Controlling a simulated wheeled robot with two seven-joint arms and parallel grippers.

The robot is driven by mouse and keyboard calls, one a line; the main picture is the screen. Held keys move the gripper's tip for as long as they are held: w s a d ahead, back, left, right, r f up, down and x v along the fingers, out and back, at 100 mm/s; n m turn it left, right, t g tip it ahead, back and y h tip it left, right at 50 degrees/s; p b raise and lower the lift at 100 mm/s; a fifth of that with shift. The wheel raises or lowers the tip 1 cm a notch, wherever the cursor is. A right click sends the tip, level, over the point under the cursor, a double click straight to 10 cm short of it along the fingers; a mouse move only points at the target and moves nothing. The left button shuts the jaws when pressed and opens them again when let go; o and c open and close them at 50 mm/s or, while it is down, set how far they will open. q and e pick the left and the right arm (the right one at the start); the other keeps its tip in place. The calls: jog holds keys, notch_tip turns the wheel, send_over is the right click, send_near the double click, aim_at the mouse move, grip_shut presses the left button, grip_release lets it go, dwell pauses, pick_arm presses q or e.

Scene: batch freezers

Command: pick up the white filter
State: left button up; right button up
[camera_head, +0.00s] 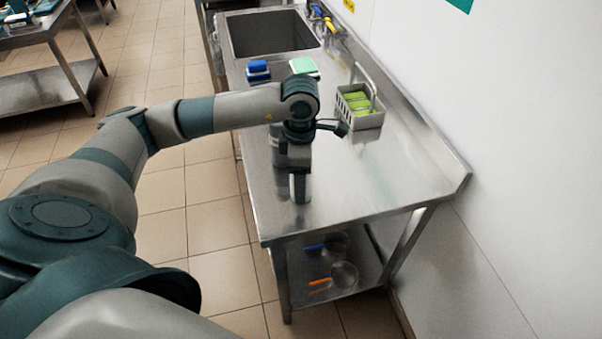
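I cannot pick out a white filter in this view; the arm and gripper cover part of the steel counter. My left gripper (300,187) points down over the near part of the steel counter (360,185). Its fingers are seen nearly edge-on, so I cannot tell whether they are open or shut, or whether they hold anything. My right gripper is not in view.
A steel caddy (375,121) with green pads stands right of my wrist. A blue item (258,70) and a green-and-white item (304,67) lie near the sink (270,35). Pans with blue and orange handles (320,282) sit on the lower shelf. A wall borders the right.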

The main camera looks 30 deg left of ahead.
pick_arm(q)
jog(key=shift+c, duration=0.4)
jog(key=c, duration=1.3)
jog(key=shift+r, duration=0.15)
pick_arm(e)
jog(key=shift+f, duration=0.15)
